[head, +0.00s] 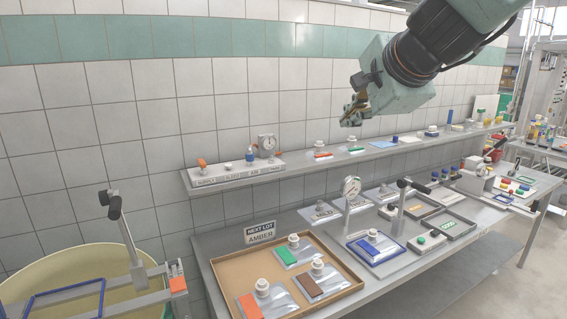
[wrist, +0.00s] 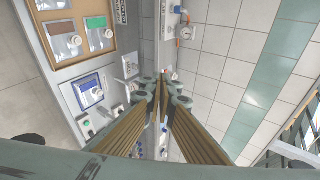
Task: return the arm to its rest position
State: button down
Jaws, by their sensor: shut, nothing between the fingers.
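My gripper (head: 352,113) hangs from my arm at the upper right of the head view, in the air above the wall shelf and in front of the tiled wall. It holds nothing. In the wrist view its two fingers (wrist: 161,86) reach forward and come together at their tips. The gripper is clear of the shelf and the bench.
A wall shelf (head: 225,180) with a gauge and small items runs below my gripper. The steel bench (head: 204,243) carries a brown tray (head: 225,268) of capped pouches, a blue-framed pouch (head: 372,247) and black-handled levers. A drum (head: 60,262) stands at left.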

jog(key=s+d+f+n+g, duration=0.1)
jog(key=s+f+n, duration=0.4)
jog(key=s, duration=0.9)
jog(key=s+d+f+n+g+h+b, duration=0.1)
jog(key=s+f+n, duration=0.4)
jog(key=s, duration=1)
jog(key=s+d+f+n+g+h+b, duration=0.1)
jog(key=s+d+f+n+g, duration=0.2)
jog(key=s+f, duration=0.7)
jog(key=s+n+g, duration=0.2)
jog(key=s, duration=0.2)
jog(key=shift+s+d, duration=0.15)
jog(key=shift+s, duration=0.1)
